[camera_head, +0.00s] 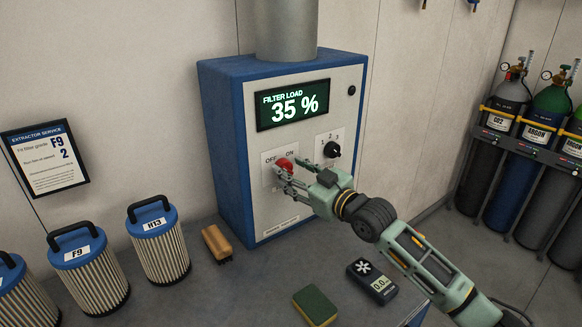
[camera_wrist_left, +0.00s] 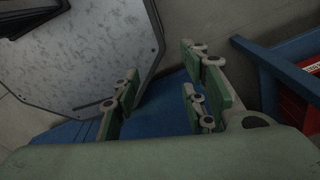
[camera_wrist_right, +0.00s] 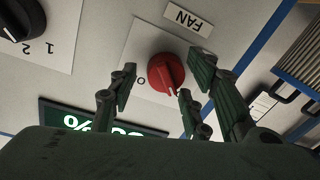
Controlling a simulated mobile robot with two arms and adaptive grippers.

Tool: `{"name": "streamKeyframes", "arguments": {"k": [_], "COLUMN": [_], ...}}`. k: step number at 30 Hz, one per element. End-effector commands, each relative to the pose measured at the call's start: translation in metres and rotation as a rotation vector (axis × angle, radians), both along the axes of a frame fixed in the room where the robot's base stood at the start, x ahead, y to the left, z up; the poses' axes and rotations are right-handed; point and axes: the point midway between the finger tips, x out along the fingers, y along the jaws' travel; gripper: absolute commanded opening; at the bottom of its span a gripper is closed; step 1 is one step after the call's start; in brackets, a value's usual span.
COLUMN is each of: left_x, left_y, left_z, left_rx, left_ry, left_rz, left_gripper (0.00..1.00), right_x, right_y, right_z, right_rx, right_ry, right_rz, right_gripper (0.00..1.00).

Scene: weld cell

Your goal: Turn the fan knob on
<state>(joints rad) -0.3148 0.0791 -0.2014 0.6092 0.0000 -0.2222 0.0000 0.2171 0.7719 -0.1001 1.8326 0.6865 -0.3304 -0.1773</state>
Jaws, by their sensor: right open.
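The red fan knob (camera_head: 286,164) sits on a pale plate marked OFF and ON, on the front of the extractor cabinet (camera_head: 285,215). In the right wrist view the knob (camera_wrist_right: 166,72) shows upside down by the FAN label (camera_wrist_right: 187,19); its white mark slants down right, toward the OFF side. My right gripper (camera_head: 287,180) is open at the knob, its fingers on either side of it; I cannot tell whether they touch it. The fingers hide part of the lettering. My left gripper (camera_wrist_left: 160,95) is open and empty, outside the head view.
A black selector (camera_head: 332,150) marked 1, 2, 3 is right of the knob, below the display (camera_head: 293,104) reading 35 %. On the bench are filter cartridges (camera_head: 160,245), a brush (camera_head: 217,243), a sponge (camera_head: 315,306) and a meter (camera_head: 372,281). Gas cylinders stand right.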

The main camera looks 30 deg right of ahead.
Motion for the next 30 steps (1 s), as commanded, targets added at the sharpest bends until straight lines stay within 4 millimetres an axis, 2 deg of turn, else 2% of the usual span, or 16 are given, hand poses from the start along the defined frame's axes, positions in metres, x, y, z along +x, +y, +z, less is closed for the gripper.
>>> {"name": "streamKeyframes", "arguments": {"k": [7,13,26,30], "left_x": [0.029,0.029,0.016,0.016], "left_y": [-0.003,-0.003,-0.001,-0.001], "left_z": [0.005,0.005,0.004,0.004], "left_rx": [-0.005,-0.005,-0.002,-0.002], "left_ry": [-0.042,-0.043,-0.023,-0.023], "left_rz": [0.0,0.0,0.001,0.002], "left_gripper": [0.4,0.4,0.4,0.4], "right_x": [0.011,0.011,0.011,0.011], "right_y": [0.003,0.003,0.002,0.002], "right_z": [0.0,0.0,0.0,0.001], "right_rx": [-0.001,-0.001,-0.001,0.001], "right_ry": [0.0,0.001,-0.001,0.0], "right_rz": [0.001,0.001,-0.001,-0.002], "right_gripper": [0.44,0.44,0.07,0.04]}}
